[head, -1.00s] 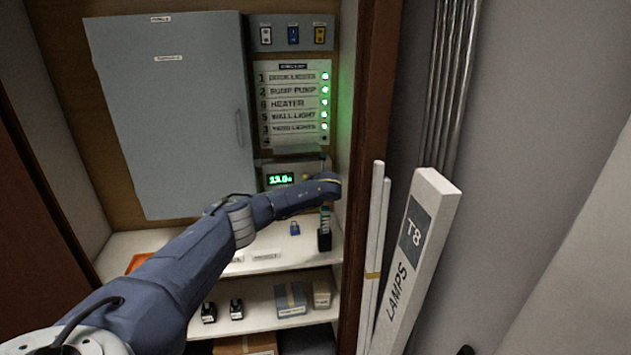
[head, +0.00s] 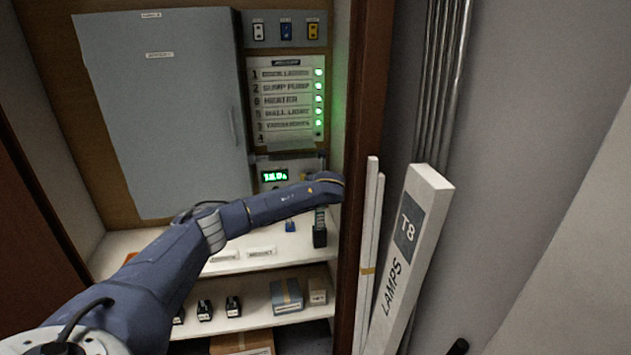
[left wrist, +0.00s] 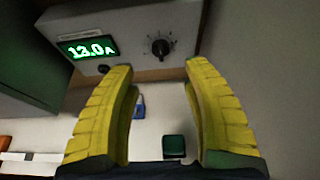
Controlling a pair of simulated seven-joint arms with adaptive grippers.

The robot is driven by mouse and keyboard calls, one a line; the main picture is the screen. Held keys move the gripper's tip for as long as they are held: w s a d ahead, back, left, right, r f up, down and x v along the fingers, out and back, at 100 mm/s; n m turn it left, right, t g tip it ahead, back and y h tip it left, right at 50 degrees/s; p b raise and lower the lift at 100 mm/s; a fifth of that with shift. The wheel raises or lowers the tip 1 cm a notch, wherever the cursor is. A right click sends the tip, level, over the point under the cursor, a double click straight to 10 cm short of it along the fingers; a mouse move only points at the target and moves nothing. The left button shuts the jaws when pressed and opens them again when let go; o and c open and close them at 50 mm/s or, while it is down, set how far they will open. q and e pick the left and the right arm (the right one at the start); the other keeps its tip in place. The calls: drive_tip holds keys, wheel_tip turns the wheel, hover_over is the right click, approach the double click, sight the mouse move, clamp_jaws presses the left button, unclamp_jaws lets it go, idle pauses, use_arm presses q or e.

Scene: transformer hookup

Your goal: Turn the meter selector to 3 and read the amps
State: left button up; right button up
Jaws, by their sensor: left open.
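The meter is a pale box with a lit green display, which shows in the left wrist view (left wrist: 88,48) reading 13.0 A. In the head view the display (head: 275,176) is blurred. The black round selector knob (left wrist: 160,47) sits right of the display with small marks around it; the number it points to is too small to tell. My left gripper (left wrist: 158,68) is open and empty, its yellow fingers below the knob and spread to either side of it, apart from it. In the head view my left forearm and wrist hide most of the meter's lower front. My right gripper is not in view.
A circuit list (head: 287,100) with green lights hangs above the meter. A grey cabinet (head: 160,110) stands to its left. A blue padlock (head: 290,226) and a black holder (head: 320,238) are on the shelf below. Lamp boxes (head: 405,260) lean at right.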

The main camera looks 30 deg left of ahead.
use_arm(q)
drive_tip(key=shift+v, duration=1.25)
